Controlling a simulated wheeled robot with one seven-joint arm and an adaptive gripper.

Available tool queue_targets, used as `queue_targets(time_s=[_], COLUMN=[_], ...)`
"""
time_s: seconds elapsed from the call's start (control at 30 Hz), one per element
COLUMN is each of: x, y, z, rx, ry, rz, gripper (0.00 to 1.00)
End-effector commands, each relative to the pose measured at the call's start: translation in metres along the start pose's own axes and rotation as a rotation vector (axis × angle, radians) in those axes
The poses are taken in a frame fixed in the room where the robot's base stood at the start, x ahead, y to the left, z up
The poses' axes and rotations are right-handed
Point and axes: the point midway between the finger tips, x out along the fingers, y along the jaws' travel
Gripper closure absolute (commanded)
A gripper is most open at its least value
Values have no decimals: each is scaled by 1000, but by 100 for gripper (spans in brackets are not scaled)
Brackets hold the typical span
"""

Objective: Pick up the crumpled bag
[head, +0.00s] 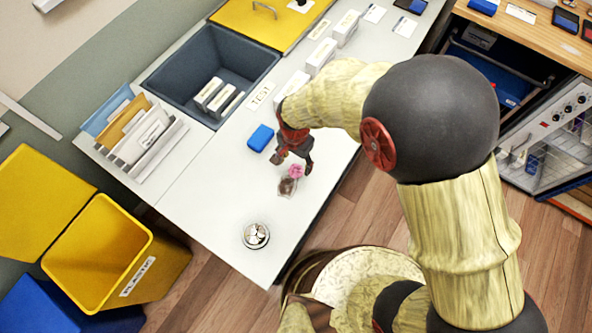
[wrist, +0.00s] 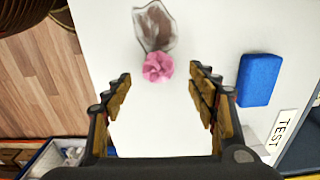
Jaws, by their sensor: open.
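A clear, crumpled bag (head: 287,187) lies on the white table, and in the wrist view it (wrist: 155,27) shows at the top centre. A pink crumpled piece (wrist: 157,68) sits against its near end and also shows in the head view (head: 296,170); I cannot tell whether it is part of the bag. My gripper (head: 291,163) is above the table beside the pink piece. In the wrist view the fingers (wrist: 160,75) are spread wide and empty, with the pink piece lined up between the tips and the clear bag beyond them.
A blue block (wrist: 259,80) lies right of the fingers, near a TEST label (wrist: 282,131). A round metal object (head: 256,235) stands near the table's front corner. A dark bin (head: 180,75) with white boxes is set into the table. A yellow bin (head: 100,250) stands at left.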

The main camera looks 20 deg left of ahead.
Motion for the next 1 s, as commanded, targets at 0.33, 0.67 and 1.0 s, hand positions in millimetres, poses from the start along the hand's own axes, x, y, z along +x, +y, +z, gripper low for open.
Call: queue_targets(time_s=[0.33,0.67,1.0], x=[45,46,46], y=[2,2,2], z=[0,0,0], rx=[0,0,0], ry=[0,1,1], rz=[0,-1,-1], gripper=[42,46,66])
